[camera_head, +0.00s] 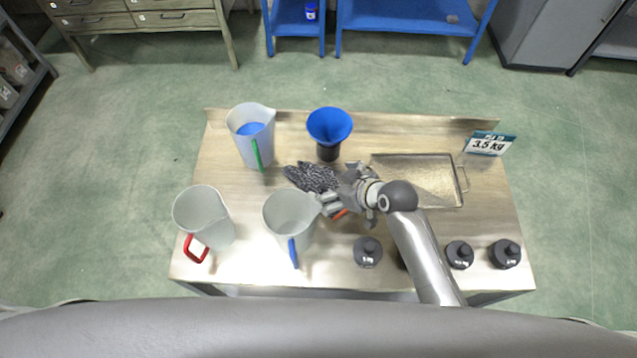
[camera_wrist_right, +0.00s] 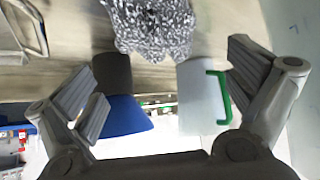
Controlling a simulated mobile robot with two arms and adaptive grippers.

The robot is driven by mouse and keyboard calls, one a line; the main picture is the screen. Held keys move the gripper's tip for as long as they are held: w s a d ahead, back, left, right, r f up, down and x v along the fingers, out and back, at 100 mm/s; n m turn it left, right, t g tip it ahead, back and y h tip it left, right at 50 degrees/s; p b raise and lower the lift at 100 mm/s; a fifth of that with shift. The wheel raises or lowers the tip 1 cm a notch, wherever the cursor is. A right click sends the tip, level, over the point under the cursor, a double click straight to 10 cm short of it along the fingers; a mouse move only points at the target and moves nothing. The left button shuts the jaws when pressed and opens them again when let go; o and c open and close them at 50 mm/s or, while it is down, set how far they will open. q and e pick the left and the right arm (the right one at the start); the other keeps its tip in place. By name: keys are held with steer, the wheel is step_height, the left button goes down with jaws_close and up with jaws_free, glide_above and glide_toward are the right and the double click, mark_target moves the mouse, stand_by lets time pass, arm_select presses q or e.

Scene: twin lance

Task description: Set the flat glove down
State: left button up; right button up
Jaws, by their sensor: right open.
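A speckled grey-and-white glove (camera_head: 311,177) is over the middle of the metal table (camera_head: 265,185), between the blue funnel (camera_head: 329,124) and the blue-handled jug (camera_head: 286,212). It looks spread but uneven, and its near end is partly hidden by my right gripper. My right gripper (camera_head: 343,195) is at the glove's right end. In the right wrist view the glove (camera_wrist_right: 155,28) shows beyond the spread, empty fingers (camera_wrist_right: 165,85). I cannot tell whether any part of the glove is lifted. My left gripper is not in view.
A green-handled jug (camera_head: 250,148) and a red-handled jug (camera_head: 205,218) stand at left. A metal tray (camera_head: 430,178) lies at right, beside a 3.5 kg sign (camera_head: 487,144). Dark lidded weights (camera_head: 367,252) stand along the front. An orange bit (camera_head: 340,214) shows under my right gripper.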

mark_target(324, 186)
steer(key=shift+w+a+f, duration=0.2)
steer(key=shift+w+f, duration=0.05)
steer(key=shift+f, duration=0.05)
steer(key=x, duration=0.3)
steer(key=shift+s+f+p, duration=0.15)
steer(key=shift+f+p, duration=0.2)
steer(key=shift+w+a+f, duration=0.35)
steer(key=shift+f, duration=0.15)
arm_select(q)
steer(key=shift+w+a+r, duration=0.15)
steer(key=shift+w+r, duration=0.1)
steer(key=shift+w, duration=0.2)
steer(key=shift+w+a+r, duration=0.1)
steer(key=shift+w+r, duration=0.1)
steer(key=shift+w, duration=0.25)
arm_select(e)
steer(key=shift+f, duration=0.1)
steer(key=c, duration=0.9)
steer(key=shift+c, duration=0.2)
